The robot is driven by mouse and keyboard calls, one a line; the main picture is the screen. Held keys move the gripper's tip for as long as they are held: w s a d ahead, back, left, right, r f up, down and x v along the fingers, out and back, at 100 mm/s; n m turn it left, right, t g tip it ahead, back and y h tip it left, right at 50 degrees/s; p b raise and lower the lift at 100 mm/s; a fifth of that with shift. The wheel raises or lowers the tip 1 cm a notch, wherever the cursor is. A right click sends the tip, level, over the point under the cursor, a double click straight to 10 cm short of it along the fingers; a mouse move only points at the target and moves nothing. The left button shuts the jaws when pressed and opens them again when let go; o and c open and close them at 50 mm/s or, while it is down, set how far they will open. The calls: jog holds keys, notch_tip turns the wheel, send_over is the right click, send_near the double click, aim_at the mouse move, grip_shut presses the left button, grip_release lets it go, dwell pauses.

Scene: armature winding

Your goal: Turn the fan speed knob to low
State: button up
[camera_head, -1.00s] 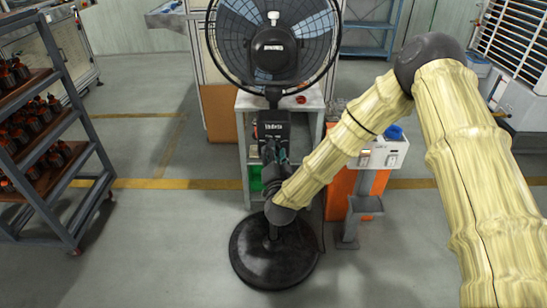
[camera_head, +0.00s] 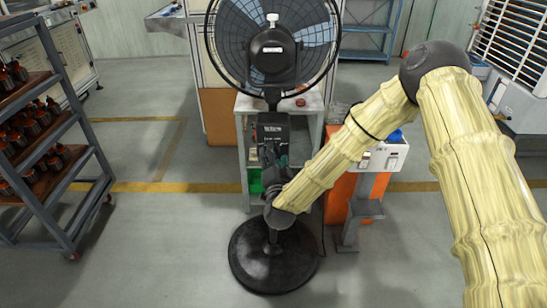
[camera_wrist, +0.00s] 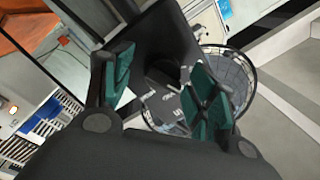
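The black pedestal fan (camera_head: 268,55) stands upright on a round black base (camera_head: 272,258). Its dark control box (camera_head: 272,128), with white lettering, sits on the post below the fan head. My gripper (camera_head: 270,158) is at the lower front of this box. In the wrist view my gripper (camera_wrist: 160,88) has its teal finger pads apart, with the box face between them. A dark rounded shape that looks like the knob (camera_wrist: 164,74) shows between the pads, next to white markings. I cannot tell whether the pads touch it, nor read its setting.
A grey table (camera_head: 310,103) stands behind the fan. A white device on a stand (camera_head: 385,155) and an orange box (camera_head: 338,195) are to its right. A rack of dark parts (camera_head: 75,195) stands at left. The floor between rack and fan is clear.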

jog(key=shift+r, duration=0.1)
jog(key=s, duration=1.2)
jog(key=shift+d+f, duration=0.4)
jog(key=s+d+f+n+g+y+p, duration=0.1)
jog(key=s+d+f+n+g+p, duration=0.25)
jog(key=s+f, duration=0.5)
jog(key=s+d+f+n+g+p, duration=0.1)
jog(key=s+d+f+n+g, duration=0.3)
jog(key=s+f+g, duration=0.5)
jog(key=s+d+f+g+h+p, duration=0.1)
jog(key=s+d+f+g, duration=0.1)
jog(key=s+d, duration=0.5)
jog(key=s+d+f+n+g+h+p, duration=0.1)
jog(key=s+d+g, duration=0.3)
jog(key=s, duration=1)
jog(key=d+f+p, duration=0.1)
jog(key=d, duration=0.2)
jog(key=shift+s+f, duration=0.25)
jog(key=shift+f, duration=0.05)
jog(key=shift+d+n, duration=0.1)
jog(key=shift+n, duration=0.15)
